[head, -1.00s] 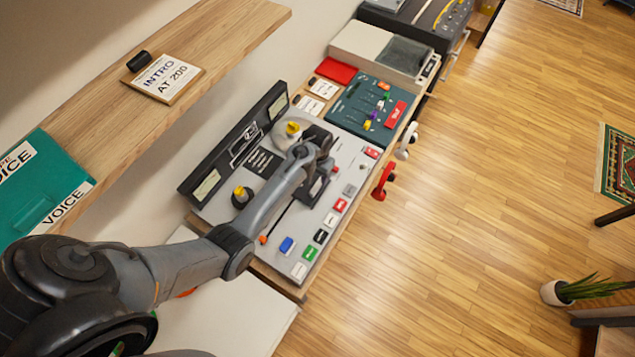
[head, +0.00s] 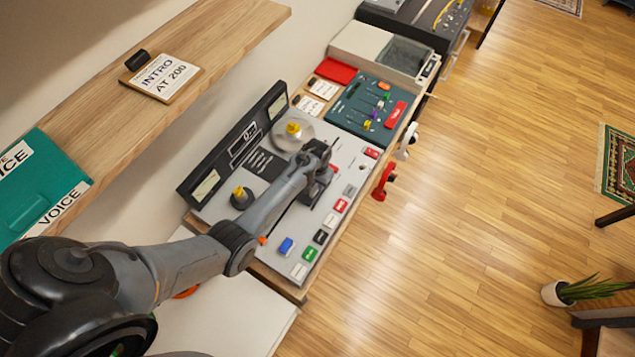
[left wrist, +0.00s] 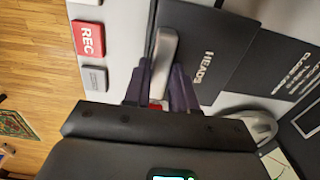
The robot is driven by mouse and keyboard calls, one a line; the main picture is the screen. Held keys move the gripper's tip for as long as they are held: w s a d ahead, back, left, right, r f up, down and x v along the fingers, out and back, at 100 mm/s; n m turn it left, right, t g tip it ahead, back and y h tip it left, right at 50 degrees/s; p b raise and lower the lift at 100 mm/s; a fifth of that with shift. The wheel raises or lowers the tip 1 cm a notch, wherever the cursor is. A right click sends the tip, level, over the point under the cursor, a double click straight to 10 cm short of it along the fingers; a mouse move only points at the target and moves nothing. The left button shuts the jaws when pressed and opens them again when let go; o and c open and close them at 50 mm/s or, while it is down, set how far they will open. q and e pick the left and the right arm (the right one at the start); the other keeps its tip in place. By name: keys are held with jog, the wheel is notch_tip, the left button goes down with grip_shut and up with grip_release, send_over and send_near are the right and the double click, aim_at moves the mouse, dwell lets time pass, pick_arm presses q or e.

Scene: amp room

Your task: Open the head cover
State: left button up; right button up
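The head cover (left wrist: 205,45) is a black panel with the word HEADS, in the left wrist view. A grey upright handle (left wrist: 164,52) is at its left edge. My left gripper (left wrist: 161,80) has its two dark fingers on either side of the handle's lower end. I cannot tell whether they press on it. In the head view my left gripper (head: 317,185) is over the tape machine (head: 283,213) near its front edge, and my wrist hides most of the cover. My right gripper is not in view.
Coloured buttons line the machine's front edge, with a red REC button (left wrist: 89,39) near the gripper. Two yellow-topped reel hubs stand behind my arm. A teal mixer panel (head: 352,105) adjoins it, and a wooden shelf (head: 190,80) is above left.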

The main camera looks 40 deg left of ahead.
pick_arm(q)
grip_shut()
jog(key=a, duration=0.3)
jog(key=s+a+p, duration=0.1)
jog(key=a, duration=0.7)
jog(key=shift+s+p, duration=0.3)
jog(key=shift+s, duration=0.1)
jog(key=shift+o, duration=2.3)
grip_release()
jog(key=shift+d, duration=0.1)
notch_tip(320, 180, up, 11)
jog(key=p, duration=0.1)
